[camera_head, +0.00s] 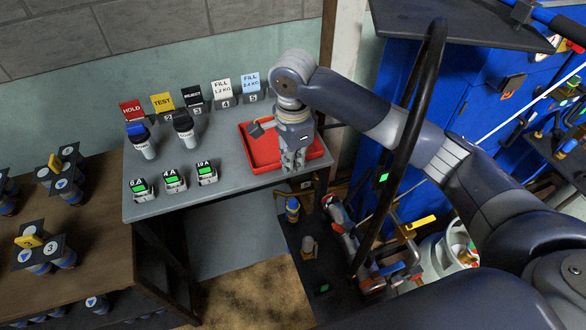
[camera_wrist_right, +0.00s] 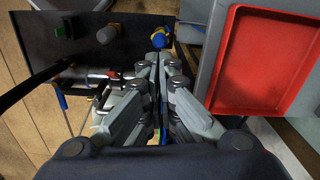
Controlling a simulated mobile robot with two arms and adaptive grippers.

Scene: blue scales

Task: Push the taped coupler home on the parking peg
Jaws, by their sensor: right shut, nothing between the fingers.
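A blue coupler with a yellow band (camera_head: 292,208) is on the dark panel beside the grey table; it also shows in the right wrist view (camera_wrist_right: 160,38). I cannot tell how far it sits on a peg, and no peg shows under it. My right gripper (camera_head: 293,167) is shut and empty, pointing down above the table's right front edge. In the right wrist view its closed fingertips (camera_wrist_right: 159,58) appear just below the coupler; I cannot tell whether they touch. My left gripper is out of view.
A brown-and-grey knob (camera_head: 308,247) stands on the dark panel (camera_head: 295,232). A red tray (camera_head: 262,158) is on the grey table (camera_head: 220,184), with labelled blocks and signs. A hose hangs right of the gripper, near valves and pipework (camera_head: 372,262). A blue cabinet (camera_head: 400,75) is behind.

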